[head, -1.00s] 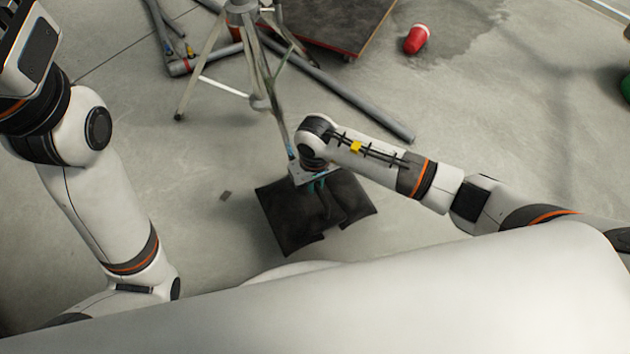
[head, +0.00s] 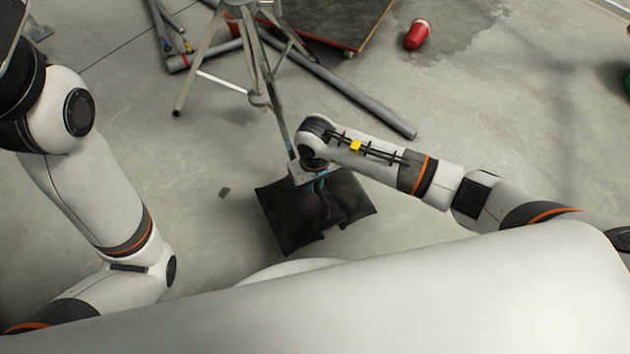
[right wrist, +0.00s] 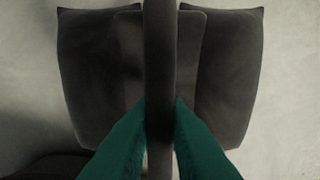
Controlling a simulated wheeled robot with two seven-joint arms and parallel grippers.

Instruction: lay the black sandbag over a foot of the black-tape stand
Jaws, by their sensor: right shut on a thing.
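The black sandbag (head: 287,218) lies spread out below my right gripper (head: 320,186), at or close to the floor. The right wrist view shows its two lobes, left (right wrist: 98,75) and right (right wrist: 224,80). The teal fingers (right wrist: 160,108) are shut on the dark strap (right wrist: 160,50) between them. A metal tripod stand (head: 258,75) is at the top of the head view. One of its legs runs down to my right wrist, where its end is hidden. I cannot make out black tape on it. My left gripper is out of view.
Grey pipes (head: 345,98) lie on the floor behind and right of the stand. A dark board with a red edge (head: 335,22) and a red cup (head: 418,34) are farther back. Floor around the bag is mostly clear.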

